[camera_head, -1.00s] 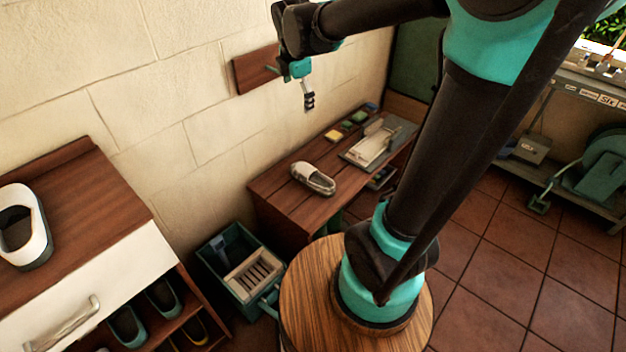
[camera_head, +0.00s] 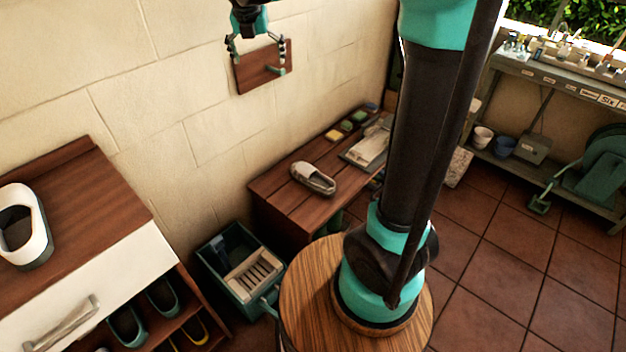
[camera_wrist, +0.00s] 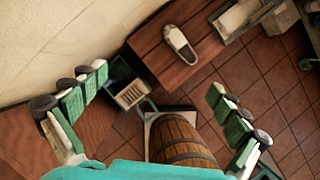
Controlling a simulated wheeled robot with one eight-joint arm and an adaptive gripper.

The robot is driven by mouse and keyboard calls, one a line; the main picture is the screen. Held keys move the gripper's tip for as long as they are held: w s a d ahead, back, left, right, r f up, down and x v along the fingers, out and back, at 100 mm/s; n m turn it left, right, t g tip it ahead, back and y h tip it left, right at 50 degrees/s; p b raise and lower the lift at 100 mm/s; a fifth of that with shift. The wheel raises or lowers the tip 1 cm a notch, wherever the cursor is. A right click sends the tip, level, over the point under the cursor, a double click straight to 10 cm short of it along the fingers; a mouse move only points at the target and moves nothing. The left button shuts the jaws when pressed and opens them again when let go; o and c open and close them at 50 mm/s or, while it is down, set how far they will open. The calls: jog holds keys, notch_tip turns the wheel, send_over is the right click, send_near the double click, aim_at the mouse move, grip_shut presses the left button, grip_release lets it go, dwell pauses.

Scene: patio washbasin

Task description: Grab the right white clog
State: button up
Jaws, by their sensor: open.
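A white clog (camera_head: 38,228) with a dark inside and grey sole edge stands on the brown cabinet top at the left in the head view. It does not show in the wrist view. A pale, greyish-white slip-on shoe (camera_head: 313,178) lies on the wooden bench; it also shows in the wrist view (camera_wrist: 180,44). I cannot tell whether these two are a pair. My gripper (camera_head: 259,62) is open and empty, high in front of the wall, apart from both shoes. Its spread fingers (camera_wrist: 160,100) show in the wrist view.
The cabinet (camera_head: 95,205) has a white drawer and dark green shoes on shelves below. A teal crate (camera_head: 215,268) stands between cabinet and bench (camera_head: 270,190). A wooden wall plaque (camera_head: 250,75) is behind my gripper. Sponges and a tray (camera_head: 368,150) occupy the bench's far end.

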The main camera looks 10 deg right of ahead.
jog(key=s+d+f+m, duration=1.9)
jog(key=d+f+m, duration=0.15)
jog(key=m, duration=0.85)
jog(key=n+g, duration=0.3)
jog(key=g, duration=0.2)
send_over(309, 169)
notch_tip(309, 169, down, 24)
jog(key=shift+y, duration=0.4)
notch_tip(309, 169, down, 12)
jog(key=shift+s+a+r, duration=0.1)
jog(key=shift+s+r, duration=0.05)
jog(key=shift+w+f, duration=0.15)
jog(key=shift+f, duration=1.2)
jog(key=shift+w+f, duration=0.1)
jog(key=shift+f, duration=1.2)
